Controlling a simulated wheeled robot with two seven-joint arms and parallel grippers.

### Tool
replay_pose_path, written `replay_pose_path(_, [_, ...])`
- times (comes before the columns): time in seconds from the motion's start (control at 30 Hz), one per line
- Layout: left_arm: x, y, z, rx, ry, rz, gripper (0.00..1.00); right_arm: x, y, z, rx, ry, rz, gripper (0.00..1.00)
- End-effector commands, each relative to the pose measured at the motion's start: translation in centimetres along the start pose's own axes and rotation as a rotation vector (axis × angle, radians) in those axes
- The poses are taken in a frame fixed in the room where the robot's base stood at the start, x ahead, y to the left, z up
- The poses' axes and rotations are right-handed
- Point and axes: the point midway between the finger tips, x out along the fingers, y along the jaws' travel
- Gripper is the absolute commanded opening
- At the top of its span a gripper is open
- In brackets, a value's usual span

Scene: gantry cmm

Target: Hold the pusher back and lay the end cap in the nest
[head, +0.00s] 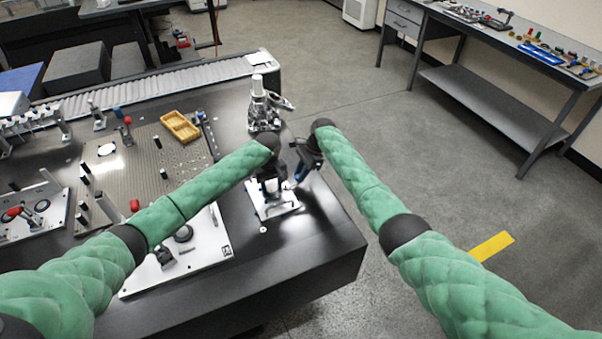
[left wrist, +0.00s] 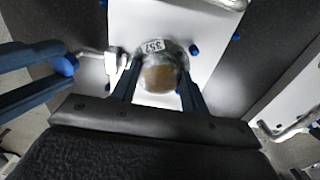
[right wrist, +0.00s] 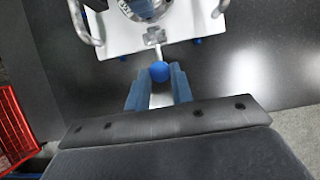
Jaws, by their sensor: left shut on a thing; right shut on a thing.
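The end cap (left wrist: 158,72), a round silver part with a brown face and a tag reading 357, is between the fingers of my left gripper (left wrist: 157,98), which is shut on it. It is over the white fixture plate (left wrist: 205,65); I cannot tell whether it touches the nest, which is hidden beneath it. The pusher's blue ball knob (right wrist: 159,71) is between the fingers of my right gripper (right wrist: 158,90), shut on it. The pusher's rod runs from the knob toward the plate's middle. In the head view both grippers are close together at the plate (head: 279,211).
The plate has metal side handles (right wrist: 82,24) and blue pegs. A silver fixture (head: 264,105) stands behind it on the dark table. A pegboard plate (head: 130,180) with a yellow tray (head: 180,126) is to the left. The table's right edge is close.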

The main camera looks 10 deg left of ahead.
Motion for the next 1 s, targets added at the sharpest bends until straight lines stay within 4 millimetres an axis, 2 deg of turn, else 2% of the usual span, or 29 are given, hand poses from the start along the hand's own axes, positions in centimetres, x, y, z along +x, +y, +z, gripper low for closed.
replay_pose_path(0.73, [0.9,0.03,-0.02,0.0,0.0,0.001,0.16,0.2,0.19,-0.3,0.003,0.002,0.003,0.07])
replay_pose_path(0.77, [0.87,0.02,-0.03,0.0,0.0,0.001,0.5,0.2,0.19,-0.3,0.003,0.002,0.003,0.07])
replay_pose_path(0.8, [0.87,0.02,-0.03,0.0,0.0,0.001,0.58,0.2,0.19,-0.3,0.003,0.002,0.003,0.07])
replay_pose_path(0.87, [0.88,0.02,-0.02,0.0,0.0,0.001,0.7,0.19,0.19,-0.29,0.003,0.002,0.003,0.07])
replay_pose_path(1.0, [0.89,0.04,-0.01,0.0,0.0,0.001,0.7,0.22,0.18,-0.23,0.003,0.001,0.003,0.07])
